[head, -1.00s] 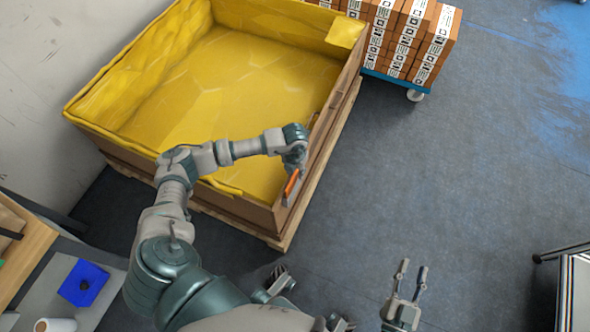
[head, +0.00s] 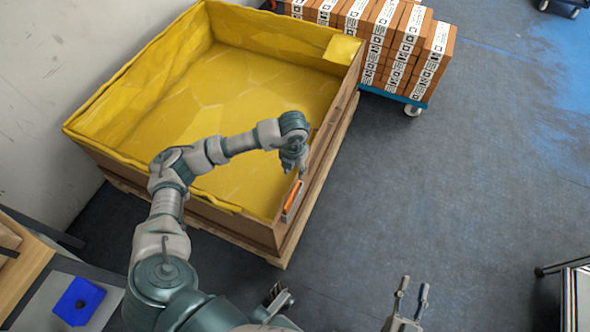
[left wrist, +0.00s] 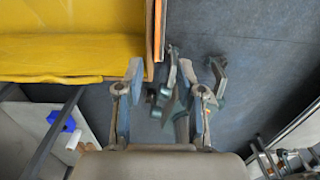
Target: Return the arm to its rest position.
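My left arm reaches over the near side of a large box lined with yellow sheet (head: 240,90). My left gripper (head: 299,174) hangs by the box's right wall. In the left wrist view its two fingers (left wrist: 165,95) stand apart with nothing held between them. An orange thing (head: 291,197), too small to name surely, sits in a grey holder on the right wall, just below the left gripper and apart from it. My right gripper (head: 411,298) is open and empty over the floor, its two fingers spread; it also shows in the left wrist view (left wrist: 192,75).
A cart with stacked orange-brown labelled boxes (head: 400,45) stands behind the box. A table (head: 45,300) with a blue item (head: 79,301) is at lower left. A rack or cart edge (head: 575,285) is at lower right. The grey floor (head: 470,180) between is clear.

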